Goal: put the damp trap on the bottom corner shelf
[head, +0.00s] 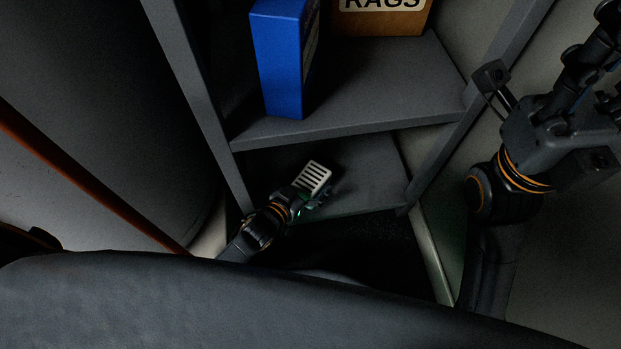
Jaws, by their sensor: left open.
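The damp trap, a small box with a white slotted top (314,177), is at the bottom corner shelf (372,178), toward its left part. Whether its base rests fully on the board is too dark to tell. My left gripper (306,197) reaches in from the lower left and is right at the near side of the damp trap. Its fingers are dark and partly hidden, and they look open. My right arm is raised at the right edge, with its gripper (598,92) away from the shelves. Its jaws are not clear.
The shelf above (372,95) holds a blue box (279,60) and a cardboard box marked RAGS (382,20). Shelf uprights stand on both sides of the bottom opening. A dark rounded surface (200,300) fills the foreground. The right part of the bottom shelf is clear.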

